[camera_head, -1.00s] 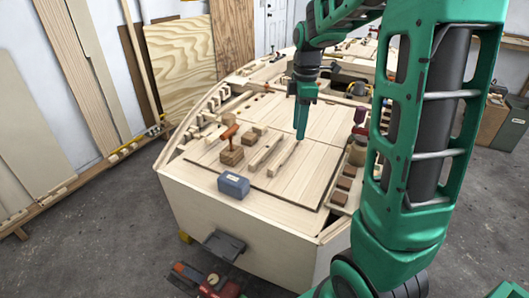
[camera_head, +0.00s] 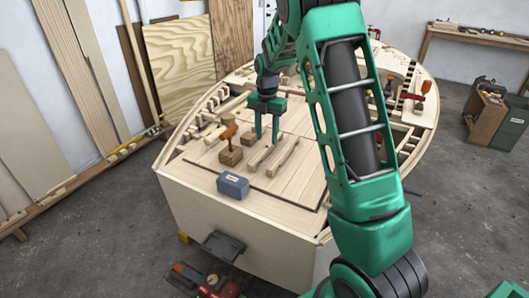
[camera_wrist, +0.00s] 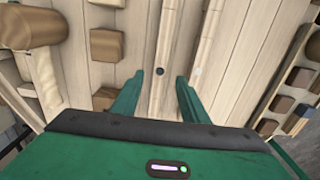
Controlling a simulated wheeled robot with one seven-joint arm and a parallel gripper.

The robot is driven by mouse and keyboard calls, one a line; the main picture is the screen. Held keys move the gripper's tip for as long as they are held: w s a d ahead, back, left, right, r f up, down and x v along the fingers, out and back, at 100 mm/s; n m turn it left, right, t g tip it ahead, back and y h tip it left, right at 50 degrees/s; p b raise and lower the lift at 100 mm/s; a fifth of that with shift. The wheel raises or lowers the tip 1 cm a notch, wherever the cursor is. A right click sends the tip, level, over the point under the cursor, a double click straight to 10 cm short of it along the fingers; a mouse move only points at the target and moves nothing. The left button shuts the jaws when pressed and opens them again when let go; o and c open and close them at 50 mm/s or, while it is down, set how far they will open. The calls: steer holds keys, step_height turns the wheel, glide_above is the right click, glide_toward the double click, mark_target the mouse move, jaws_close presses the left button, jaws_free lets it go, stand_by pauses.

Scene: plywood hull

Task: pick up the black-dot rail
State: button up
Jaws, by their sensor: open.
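The black-dot rail (camera_wrist: 169,30) is a pale, narrow wooden strip lying on the plank deck, with a black dot near its close end in the wrist view. In the head view it appears to be the left of two short rails (camera_head: 259,155); its dot cannot be made out there. A second, similar rail (camera_wrist: 208,38) lies just right of it, also in the head view (camera_head: 284,156). My gripper (camera_head: 267,141) is open and empty above the rails. In the wrist view its fingertips (camera_wrist: 160,76) flank the dotted end, apart from it.
A blue box (camera_head: 233,185) sits at the deck's front edge. An orange-topped tool on a wooden block (camera_head: 230,155) and another block (camera_head: 250,139) stand left of the rails. Dark blocks (camera_wrist: 282,103) line the right side. Deck planks right of the rails are bare.

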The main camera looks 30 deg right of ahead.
mark_target(267, 147)
steer(key=shift+w+d+f, duration=0.1)
steer(key=shift+f, duration=2.55)
jaws_close()
steer(key=shift+r, duration=0.4)
step_height(267, 147, up, 3)
steer(key=shift+r, duration=0.1)
steer(key=s+a+r, duration=0.2)
steer(key=s+r, duration=0.5)
steer(key=s, duration=0.4)
steer(key=shift+s, duration=0.2)
